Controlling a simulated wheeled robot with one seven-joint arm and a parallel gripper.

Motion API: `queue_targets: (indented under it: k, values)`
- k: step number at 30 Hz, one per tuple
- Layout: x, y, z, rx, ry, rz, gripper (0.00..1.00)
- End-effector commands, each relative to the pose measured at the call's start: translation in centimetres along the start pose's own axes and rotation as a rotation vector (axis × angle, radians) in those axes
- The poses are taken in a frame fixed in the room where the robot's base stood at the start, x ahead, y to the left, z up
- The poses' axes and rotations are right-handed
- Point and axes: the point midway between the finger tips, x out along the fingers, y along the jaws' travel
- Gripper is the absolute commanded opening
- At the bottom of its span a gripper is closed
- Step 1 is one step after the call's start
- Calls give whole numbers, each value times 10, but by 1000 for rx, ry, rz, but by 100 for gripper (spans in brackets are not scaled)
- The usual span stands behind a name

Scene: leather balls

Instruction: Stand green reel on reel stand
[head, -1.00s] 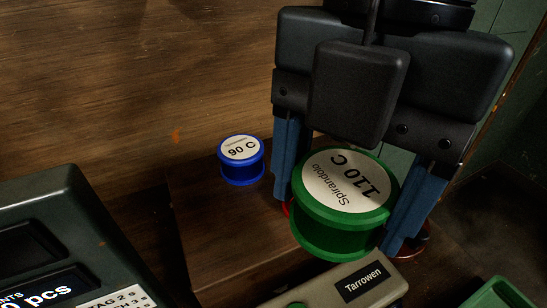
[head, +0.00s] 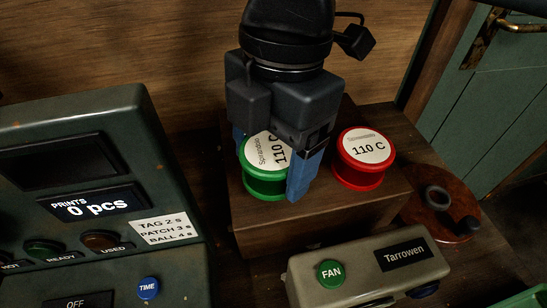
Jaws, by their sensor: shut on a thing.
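The green reel (head: 264,187), with a white "110 C" label on top, is upright in my gripper (head: 268,174). The gripper's two blue fingers are shut on its sides. The reel is low over the dark wooden block (head: 300,232), which looks like the reel stand. I cannot tell whether its base touches the block. A red reel (head: 365,160), also labelled "110 C", stands on the block just right of the gripper. The blue reel is not visible now.
A grey Tarrowen box (head: 352,262) with a FAN button stands in front of the block. A dark green machine (head: 90,185) with a print display fills the left. A round reddish-brown piece with a knob (head: 440,212) lies at the right. The wooden wall is behind.

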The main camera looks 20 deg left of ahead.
Motion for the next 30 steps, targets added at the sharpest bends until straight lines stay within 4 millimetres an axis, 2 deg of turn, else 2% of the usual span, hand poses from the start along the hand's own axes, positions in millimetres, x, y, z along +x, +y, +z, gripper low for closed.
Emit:
queue_targets:
  k: [4, 16, 17, 24, 30]
  values:
    - [15, 0, 2, 0, 0, 1, 40]
    - [20, 0, 2, 0, 1, 2, 40]
    - [20, 0, 2, 0, 1, 2, 76]
    - [20, 0, 2, 0, 0, 1, 99]
    - [20, 0, 2, 0, 0, 1, 100]
